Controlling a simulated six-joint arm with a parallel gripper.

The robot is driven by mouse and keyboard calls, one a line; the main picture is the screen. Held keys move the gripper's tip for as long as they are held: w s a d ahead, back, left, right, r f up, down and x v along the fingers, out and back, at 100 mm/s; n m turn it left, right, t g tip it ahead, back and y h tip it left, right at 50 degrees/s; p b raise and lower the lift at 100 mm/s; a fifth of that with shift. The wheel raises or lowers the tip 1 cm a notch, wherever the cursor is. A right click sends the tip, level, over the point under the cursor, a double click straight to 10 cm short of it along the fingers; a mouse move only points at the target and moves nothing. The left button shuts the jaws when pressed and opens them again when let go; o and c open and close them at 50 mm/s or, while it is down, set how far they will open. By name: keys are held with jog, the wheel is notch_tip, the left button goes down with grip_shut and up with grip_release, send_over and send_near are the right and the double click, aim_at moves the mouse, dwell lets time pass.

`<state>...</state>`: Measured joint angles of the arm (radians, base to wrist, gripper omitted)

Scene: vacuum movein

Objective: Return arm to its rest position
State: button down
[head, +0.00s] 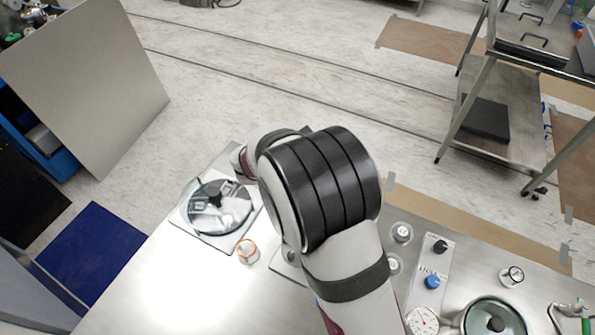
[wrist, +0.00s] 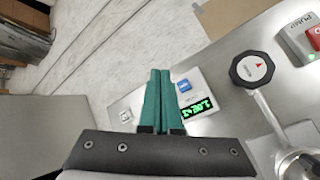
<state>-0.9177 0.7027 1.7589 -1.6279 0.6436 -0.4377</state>
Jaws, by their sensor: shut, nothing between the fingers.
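My gripper (wrist: 160,73) shows in the wrist view with its two green fingers together and nothing between them. Its fingertips are above or in front of a metal panel with a lit green display (wrist: 198,107) and a blue button (wrist: 184,86); I cannot tell the gap. In the head view my arm rises over the steel table (head: 170,275) and bends at a black-ringed joint. The gripper's fingers are hidden there.
A glass-lidded round chamber (head: 220,207) sits left of my arm, with a small orange-rimmed jar (head: 248,251) near it. A control panel with knobs (head: 432,282) and another round lidded vessel (head: 493,318) are at right. A black knob (wrist: 251,68) shows in the wrist view.

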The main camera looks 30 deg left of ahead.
jog(key=s+d+r+m+g+h, duration=0.1)
jog(key=d+r+m+h, duration=0.15)
jog(key=d+m, duration=0.45)
jog(key=s+d+r+m+g+h, duration=0.1)
jog(key=d+r+m, duration=0.25)
jog(key=d, duration=0.65)
jog(key=s+d+r+m+g+h, duration=0.25)
jog(key=d+m, duration=0.25)
jog(key=d, duration=0.4)
jog(key=s+d+r+m+g+y, duration=0.2)
jog(key=s+d+m+g, duration=0.1)
jog(key=s+d+m, duration=0.8)
jog(key=s+a+m+g+y, duration=0.1)
jog(key=s+a+m+y, duration=0.1)
jog(key=s, duration=0.4)
jog(key=s+a+m+g+y, duration=0.1)
jog(key=s+a+m+y, duration=0.1)
jog(key=s+m, duration=0.3)
jog(key=shift+s+a+y, duration=0.4)
jog(key=shift+s+a, duration=0.5)
jog(key=shift+s, duration=0.15)
